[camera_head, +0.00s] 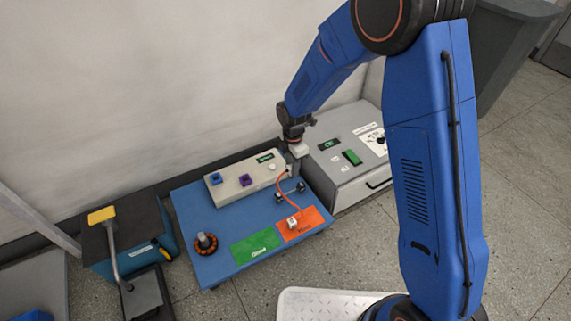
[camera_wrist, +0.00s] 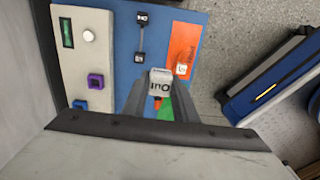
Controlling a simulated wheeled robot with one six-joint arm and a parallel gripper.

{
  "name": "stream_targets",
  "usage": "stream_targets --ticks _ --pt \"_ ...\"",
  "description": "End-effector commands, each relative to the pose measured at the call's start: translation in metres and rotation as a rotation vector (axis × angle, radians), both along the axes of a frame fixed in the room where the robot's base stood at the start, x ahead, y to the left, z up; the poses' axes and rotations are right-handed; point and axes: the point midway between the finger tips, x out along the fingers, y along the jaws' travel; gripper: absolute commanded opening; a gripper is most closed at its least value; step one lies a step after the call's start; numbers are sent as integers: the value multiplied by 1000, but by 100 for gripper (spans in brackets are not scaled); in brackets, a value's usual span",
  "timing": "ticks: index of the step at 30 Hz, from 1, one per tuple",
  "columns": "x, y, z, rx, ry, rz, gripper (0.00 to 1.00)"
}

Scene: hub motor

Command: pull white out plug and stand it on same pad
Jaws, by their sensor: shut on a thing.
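My gripper (camera_wrist: 160,98) is shut on the white out plug (camera_wrist: 160,78), whose label reads "Out" in the wrist view. In the head view my gripper (camera_head: 293,163) hangs near the right end of the beige panel (camera_head: 230,190), and the plug is hard to make out there. The plug looks apart from the panel's blue socket (camera_head: 215,179) and purple socket (camera_head: 246,180). The orange pad (camera_head: 312,226) lies on the blue table (camera_head: 200,270) and bears another white plug (camera_head: 292,223). An orange cable (camera_head: 280,185) runs from that plug up toward my gripper.
A green pad (camera_head: 255,247) lies left of the orange one. Two dark posts (camera_head: 279,197) stand behind the pads, by the cable. An orange-and-black round part (camera_head: 206,243) sits at the table's left. A grey box (camera_head: 345,160) stands close on the right.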

Motion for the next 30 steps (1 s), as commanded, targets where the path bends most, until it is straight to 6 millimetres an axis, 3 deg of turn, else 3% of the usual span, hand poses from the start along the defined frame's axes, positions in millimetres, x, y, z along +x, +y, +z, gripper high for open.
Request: stream_targets --ticks 30 --pt "-40 -86 -4 -1 1 0 0"
